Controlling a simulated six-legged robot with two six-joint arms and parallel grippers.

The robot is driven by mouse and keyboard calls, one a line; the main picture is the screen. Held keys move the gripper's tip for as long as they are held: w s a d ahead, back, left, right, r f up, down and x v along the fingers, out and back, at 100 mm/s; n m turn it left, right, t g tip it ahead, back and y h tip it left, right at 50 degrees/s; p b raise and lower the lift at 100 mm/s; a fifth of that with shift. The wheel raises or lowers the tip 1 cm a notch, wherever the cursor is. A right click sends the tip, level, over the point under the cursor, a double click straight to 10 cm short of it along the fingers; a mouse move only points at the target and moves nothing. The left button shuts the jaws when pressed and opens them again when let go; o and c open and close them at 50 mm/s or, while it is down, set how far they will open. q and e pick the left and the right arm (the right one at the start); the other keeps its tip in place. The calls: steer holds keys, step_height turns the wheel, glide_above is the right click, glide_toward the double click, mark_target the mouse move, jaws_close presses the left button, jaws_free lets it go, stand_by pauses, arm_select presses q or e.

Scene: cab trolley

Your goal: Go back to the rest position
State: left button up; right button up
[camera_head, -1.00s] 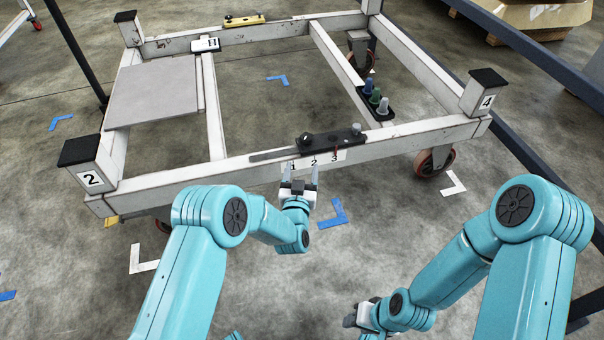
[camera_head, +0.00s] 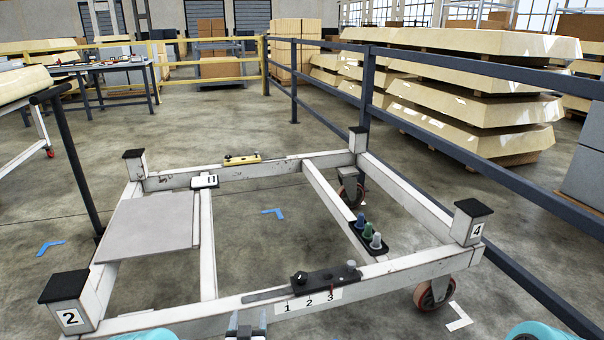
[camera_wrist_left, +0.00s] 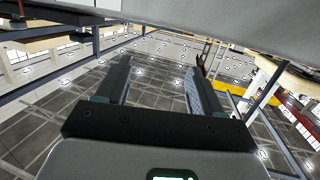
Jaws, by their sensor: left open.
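My left gripper (camera_head: 246,328) shows at the bottom edge of the head view, just in front of the trolley's near beam, below the number 1 label. In the left wrist view its two fingers (camera_wrist_left: 157,85) are apart with nothing between them. Parts of my two teal arms show at the bottom edge of the head view. My right gripper is out of view. The white cab trolley (camera_head: 222,305) stands on the floor ahead, with black-capped corner posts.
The near beam carries a dark knob panel (camera_head: 325,279) over labels 1, 2, 3. Coloured cone-shaped pieces (camera_head: 367,231) sit on the right crossbar. A grey plate (camera_head: 150,228) lies at left. A dark railing (camera_head: 440,148) runs along the right. Stacked beige panels (camera_head: 480,95) stand behind it.

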arm_select(q)
steer(key=s+a+f+g+h, duration=0.1)
steer(key=s+a+f+g, duration=0.1)
steer(key=s+f+g, duration=0.45)
steer(key=s+a+f+g+h, duration=0.1)
steer(key=s+a+f, duration=0.15)
steer(key=s, duration=0.65)
steer(key=s+d+f+n+g+h, duration=0.1)
steer(key=s+d+f+g+h, duration=0.2)
steer(key=s, duration=0.7)
steer(key=s+d+n+g, duration=0.15)
steer(key=s+g, duration=0.35)
steer(key=s, duration=0.6)
step_height(320, 180, up, 32)
steer(key=d+m+p, duration=0.1)
steer(key=d+p, duration=0.1)
steer(key=p, duration=3.1)
steer(key=shift+s+r+g, duration=0.15)
steer(key=shift+s+g, duration=0.1)
steer(key=shift+g, duration=0.1)
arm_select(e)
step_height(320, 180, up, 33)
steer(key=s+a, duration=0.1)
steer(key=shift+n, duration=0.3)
